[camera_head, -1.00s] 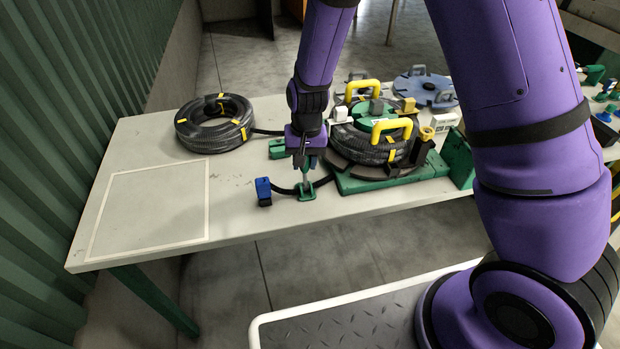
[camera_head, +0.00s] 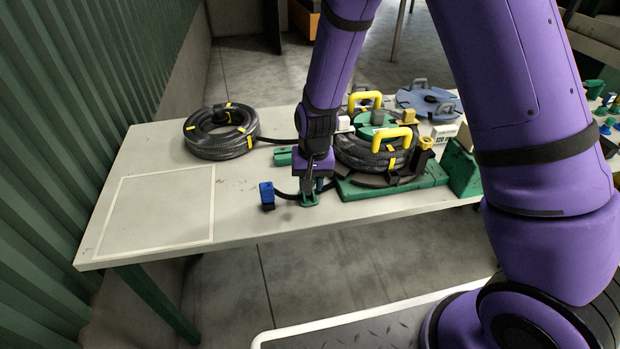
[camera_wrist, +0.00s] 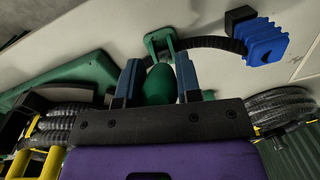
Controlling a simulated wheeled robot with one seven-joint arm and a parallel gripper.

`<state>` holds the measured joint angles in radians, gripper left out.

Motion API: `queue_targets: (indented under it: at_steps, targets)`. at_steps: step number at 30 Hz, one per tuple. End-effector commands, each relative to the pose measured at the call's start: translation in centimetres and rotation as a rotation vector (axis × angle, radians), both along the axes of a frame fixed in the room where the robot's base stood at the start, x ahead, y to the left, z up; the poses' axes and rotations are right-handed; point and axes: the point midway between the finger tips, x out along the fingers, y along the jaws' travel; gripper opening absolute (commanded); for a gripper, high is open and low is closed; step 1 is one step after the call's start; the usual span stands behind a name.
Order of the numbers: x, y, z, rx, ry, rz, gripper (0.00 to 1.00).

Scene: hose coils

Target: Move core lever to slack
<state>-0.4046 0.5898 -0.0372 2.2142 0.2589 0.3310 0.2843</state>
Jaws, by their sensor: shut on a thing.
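My gripper (camera_head: 317,183) points down at the front of the table, just over a small green bracket (camera_head: 309,200). In the wrist view my gripper's blue-grey fingers (camera_wrist: 158,84) are shut on a rounded green knob (camera_wrist: 158,86). The bracket (camera_wrist: 160,42) stands just beyond the knob. I cannot tell for certain that this knob is the core lever. The reel (camera_head: 378,150) holds a wound black hose, with yellow handles on top, right of my gripper. A dark hose tail (camera_wrist: 200,42) runs past the bracket to a blue end piece (camera_wrist: 265,42).
A loose black hose coil (camera_head: 222,131) with yellow ties lies on the table at left. A bare outlined rectangle (camera_head: 158,210) lies in front of it. A blue-grey disc (camera_head: 428,101) lies behind the reel. A green block (camera_head: 461,168) stands right of the reel.

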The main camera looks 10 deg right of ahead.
Motion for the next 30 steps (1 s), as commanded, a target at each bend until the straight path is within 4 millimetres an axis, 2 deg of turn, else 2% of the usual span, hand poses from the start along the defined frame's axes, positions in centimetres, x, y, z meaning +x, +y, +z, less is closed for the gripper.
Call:
queue_targets:
  at_steps: [12, 13, 15, 16, 25, 30]
  targets:
    - [-0.3, -0.2, -0.3, -0.004, 0.009, -0.001, 0.00]
    - [-0.3, -0.2, -0.3, -0.004, 0.009, -0.001, 0.39]
    - [-0.3, -0.2, -0.2, -0.003, 0.007, -0.002, 0.55]
    - [-0.2, -0.2, -0.2, -0.003, 0.007, -0.002, 0.57]
    - [-0.1, -0.1, 0.1, -0.001, 0.001, -0.001, 0.57]
    - [0.0, -0.2, 1.7, 0.000, -0.001, 0.000, 0.57]
